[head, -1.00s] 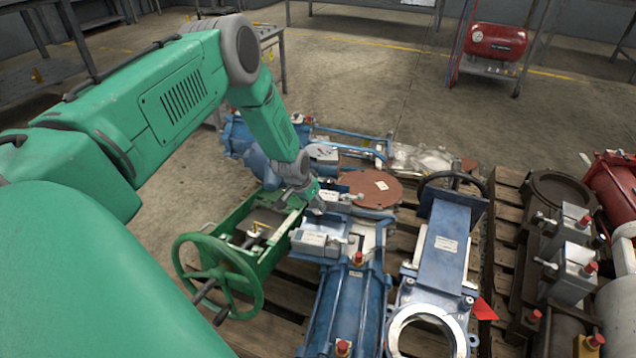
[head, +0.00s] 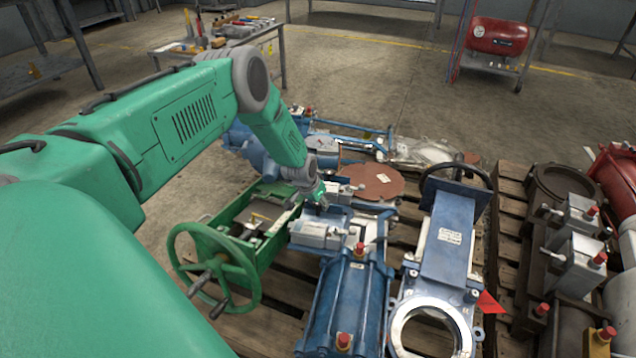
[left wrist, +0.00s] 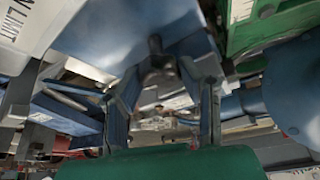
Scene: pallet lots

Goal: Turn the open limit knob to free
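My left gripper (head: 320,197) hangs low among the blue valve actuators, above a grey limit box (head: 320,234) with a white label. In the left wrist view its two fingers (left wrist: 164,108) stand apart. A dark knob-like part on a stem (left wrist: 157,62) shows between and beyond the fingers; I cannot tell whether they touch it. A pale surface lettered "N LIMIT" (left wrist: 18,30) is at the upper left there. The knob's setting is not readable. My right gripper is out of view.
A green handwheel (head: 215,268) stands left of the boxes. A blue gate valve (head: 447,240) and red-capped grey boxes (head: 572,248) are to the right. A rusty round plate (head: 372,181) lies behind. A tool table (head: 225,38) and a red compressor (head: 495,40) stand farther back.

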